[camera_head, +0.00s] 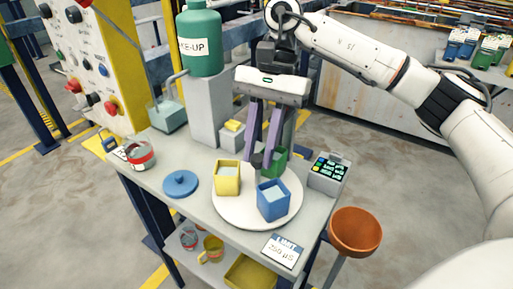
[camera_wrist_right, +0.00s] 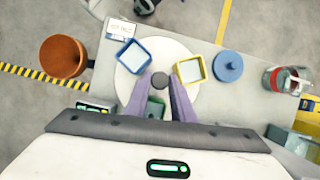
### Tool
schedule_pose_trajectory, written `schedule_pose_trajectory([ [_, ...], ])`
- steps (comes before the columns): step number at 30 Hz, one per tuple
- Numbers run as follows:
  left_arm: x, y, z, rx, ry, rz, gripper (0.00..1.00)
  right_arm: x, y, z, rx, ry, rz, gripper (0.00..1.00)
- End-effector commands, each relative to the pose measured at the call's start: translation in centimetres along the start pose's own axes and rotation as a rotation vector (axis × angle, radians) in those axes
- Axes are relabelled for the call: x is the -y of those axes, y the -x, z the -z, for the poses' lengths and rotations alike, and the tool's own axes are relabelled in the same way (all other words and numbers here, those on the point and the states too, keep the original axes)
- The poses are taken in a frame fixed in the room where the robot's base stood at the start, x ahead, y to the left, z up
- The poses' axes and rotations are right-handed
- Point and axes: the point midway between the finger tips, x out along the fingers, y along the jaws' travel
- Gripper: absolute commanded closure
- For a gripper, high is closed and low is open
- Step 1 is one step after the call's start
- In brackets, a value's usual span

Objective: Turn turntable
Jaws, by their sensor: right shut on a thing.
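The turntable (camera_head: 243,209) is a round white disc on the grey bench, with a dark knob (camera_wrist_right: 161,80) at its middle. It also shows in the wrist view (camera_wrist_right: 164,50). My right gripper (camera_head: 259,161) reaches down from above, its two purple fingers shut on the knob. On the disc stand a yellow square cup (camera_head: 228,180), a blue square cup (camera_head: 272,203) and a green square cup (camera_head: 279,160). The yellow and blue cups have pale contents. The green cup is partly hidden behind my fingers. My left gripper is not in view.
A blue lid (camera_head: 180,183) and a red-banded jar (camera_head: 140,155) lie left on the bench. A grey box with a display (camera_head: 328,173) stands close right of the disc, a limit sign (camera_head: 284,251) in front. A green make-up bottle (camera_head: 203,40) stands behind; an orange bowl (camera_head: 355,231) is beside the bench.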

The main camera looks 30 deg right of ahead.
Motion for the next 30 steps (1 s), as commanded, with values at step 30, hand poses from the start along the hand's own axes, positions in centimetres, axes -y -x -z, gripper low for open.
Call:
schedule_pose_trajectory([
  [30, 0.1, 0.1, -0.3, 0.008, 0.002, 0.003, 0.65, 0.1, 6.7, -0.1, 0.0, 0.0, 0.005, 0.7],
])
